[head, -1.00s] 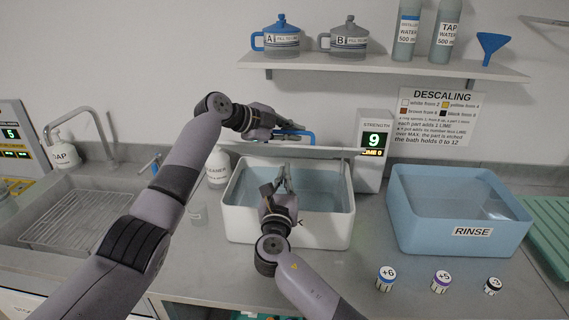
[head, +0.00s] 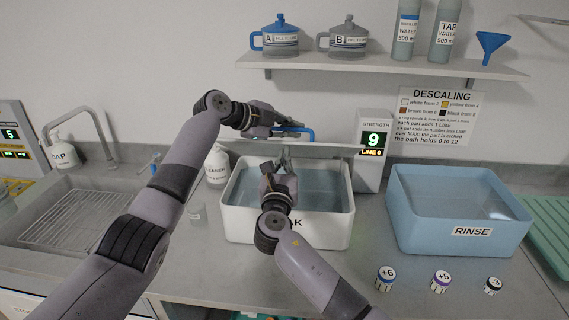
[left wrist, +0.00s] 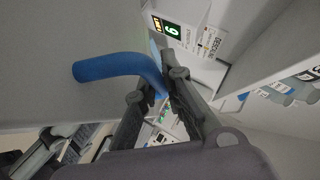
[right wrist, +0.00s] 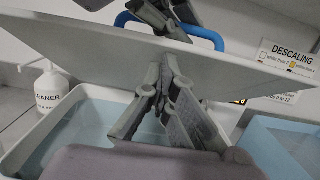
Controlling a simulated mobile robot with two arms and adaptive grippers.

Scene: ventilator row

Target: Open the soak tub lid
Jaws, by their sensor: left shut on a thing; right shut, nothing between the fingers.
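The white soak tub (head: 236,226) stands on the counter, with clear liquid inside. Its white lid (head: 334,149) is raised over the tub's back, seen nearly edge-on in the head view; it spans the right wrist view (right wrist: 70,40) as a tilted slab. My left gripper (head: 284,131) is shut on the lid's blue handle (head: 308,132), which also shows in the left wrist view (left wrist: 108,66). My right gripper (head: 284,156) is shut and empty above the tub, its tips close to the lid's underside; I cannot tell whether they touch. My right arm hides part of the tub's front.
A strength display (head: 374,140) reading 9 stands right of the lid. The blue rinse tub (head: 430,232) is further right. A shelf (head: 400,66) hangs above. Several small labelled cups stand front right.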

